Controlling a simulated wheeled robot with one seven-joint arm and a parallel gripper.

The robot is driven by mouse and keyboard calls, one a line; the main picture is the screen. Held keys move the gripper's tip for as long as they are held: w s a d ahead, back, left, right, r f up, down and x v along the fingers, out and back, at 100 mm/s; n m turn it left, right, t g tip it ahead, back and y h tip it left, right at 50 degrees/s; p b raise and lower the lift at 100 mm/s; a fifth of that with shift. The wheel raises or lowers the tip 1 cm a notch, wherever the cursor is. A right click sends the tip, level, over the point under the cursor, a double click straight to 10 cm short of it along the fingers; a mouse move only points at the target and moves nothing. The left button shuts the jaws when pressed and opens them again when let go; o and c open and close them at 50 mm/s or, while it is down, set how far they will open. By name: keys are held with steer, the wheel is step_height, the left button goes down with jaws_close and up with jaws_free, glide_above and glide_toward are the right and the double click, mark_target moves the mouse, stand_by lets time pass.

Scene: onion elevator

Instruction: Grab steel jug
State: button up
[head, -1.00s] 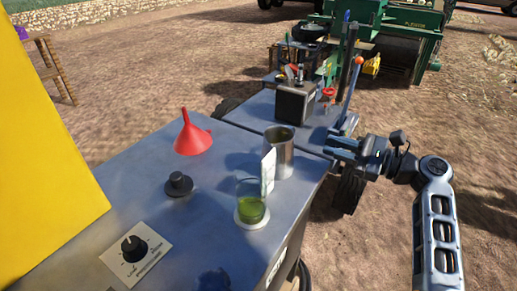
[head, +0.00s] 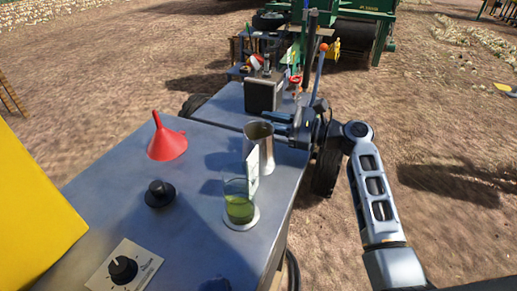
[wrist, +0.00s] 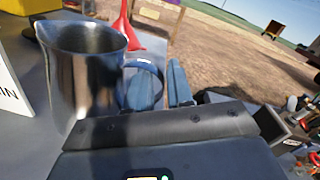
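The steel jug (head: 259,148) stands upright on the grey metal table, behind a glass of green liquid. In the wrist view the jug (wrist: 85,75) fills the left side, and its handle (wrist: 151,66) faces my fingers. My gripper (head: 267,121) is at the jug's far right side, close to its rim in the head view. In the wrist view its two blue-grey fingers (wrist: 162,78) are apart, one seen through or just behind the handle. I cannot tell whether they touch it. The jug's lower front is partly hidden by a white card.
The glass of green liquid (head: 239,208) and white card (head: 252,172) stand just in front of the jug. A red funnel (head: 166,143) and black knob (head: 159,193) are to the left. A dark metal box (head: 263,93) stands behind. Bare tabletop lies between funnel and jug.

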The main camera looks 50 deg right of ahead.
steer(key=shift+w, duration=0.15)
jaws_close()
stand_by(0.4)
